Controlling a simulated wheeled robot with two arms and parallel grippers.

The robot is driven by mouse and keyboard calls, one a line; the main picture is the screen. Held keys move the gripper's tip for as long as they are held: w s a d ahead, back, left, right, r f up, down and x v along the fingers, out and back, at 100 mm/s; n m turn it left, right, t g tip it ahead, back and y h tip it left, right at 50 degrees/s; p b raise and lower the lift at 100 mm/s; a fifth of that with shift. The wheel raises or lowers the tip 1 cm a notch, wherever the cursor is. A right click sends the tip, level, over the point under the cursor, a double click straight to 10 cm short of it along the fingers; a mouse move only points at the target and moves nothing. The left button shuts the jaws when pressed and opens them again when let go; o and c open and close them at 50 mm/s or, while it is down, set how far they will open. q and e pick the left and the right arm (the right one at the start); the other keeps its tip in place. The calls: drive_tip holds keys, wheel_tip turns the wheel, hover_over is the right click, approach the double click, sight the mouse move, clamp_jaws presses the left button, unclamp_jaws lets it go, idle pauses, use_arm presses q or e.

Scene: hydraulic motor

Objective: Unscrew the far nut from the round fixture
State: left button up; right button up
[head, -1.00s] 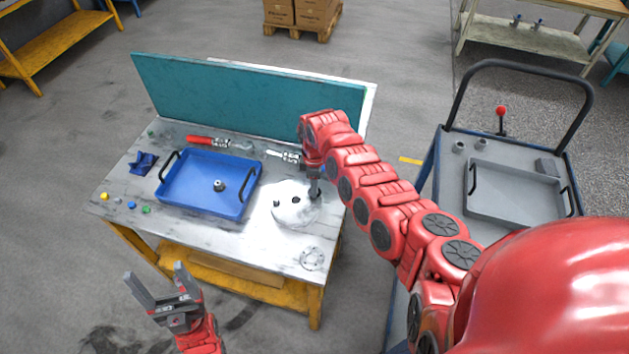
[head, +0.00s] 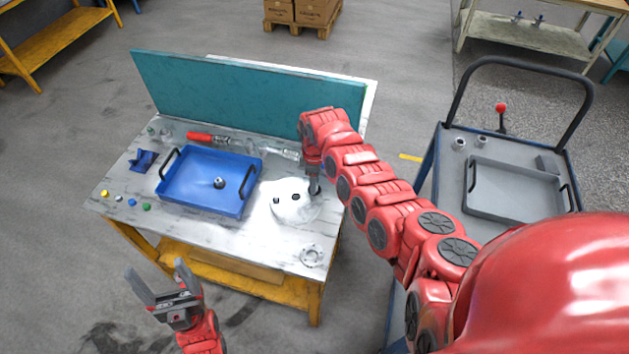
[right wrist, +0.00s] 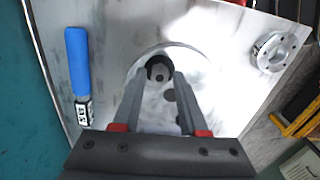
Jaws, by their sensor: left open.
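The round fixture (head: 285,212) is a pale disc on the right part of the worktable. It also shows in the right wrist view (right wrist: 205,75). Two dark spots, nuts or holes, show on it in the head view. My right gripper (head: 314,188) points down at the disc's right side. In the right wrist view its fingers (right wrist: 160,78) stand apart, one on each side of a dark nut (right wrist: 158,69); I see gaps beside the nut. My left gripper (head: 160,280) is open and empty, in front of the table.
A blue tray (head: 190,203) with a dark nut (head: 219,183) in it stands left of the fixture. A metal flange ring (head: 312,256) lies near the front right corner. A teal panel (head: 240,95) closes the back.

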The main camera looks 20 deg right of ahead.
clamp_jaws()
drive_tip(key=shift+n, duration=0.3)
drive_tip(key=shift+o, duration=0.3)
unclamp_jaws()
drive_tip(key=shift+r, duration=0.1)
drive_tip(key=shift+p, duration=0.3)
